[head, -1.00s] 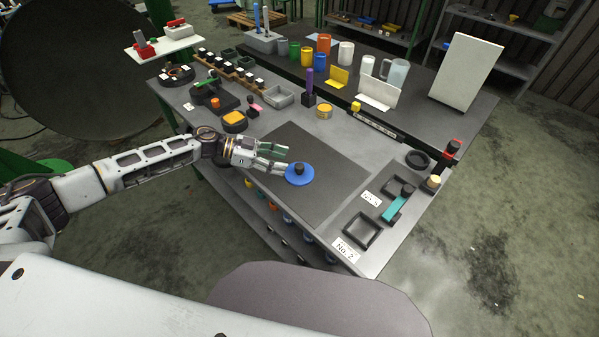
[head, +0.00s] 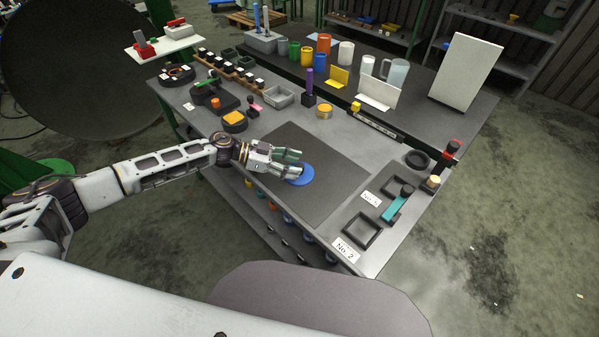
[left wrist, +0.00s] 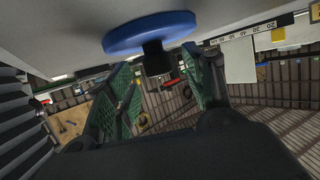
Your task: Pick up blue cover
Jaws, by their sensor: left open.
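The blue cover (head: 304,177) is a round blue disc lying on the dark mat (head: 335,185) on the workbench. In the left wrist view the blue cover (left wrist: 150,34) shows with a black knob (left wrist: 156,58) at its centre. My left gripper (head: 297,165) is at the cover, coming from the left. Its green-padded fingers (left wrist: 168,95) are open, one on each side of the black knob; I cannot tell whether they touch it. In the head view the fingers hide the knob and part of the disc. My right gripper is not in view.
A purple post (head: 309,82) on a black base and an orange-topped round part (head: 324,111) stand behind the mat. Black trays and a teal bar (head: 396,207) lie to the right. The mat around the cover is clear.

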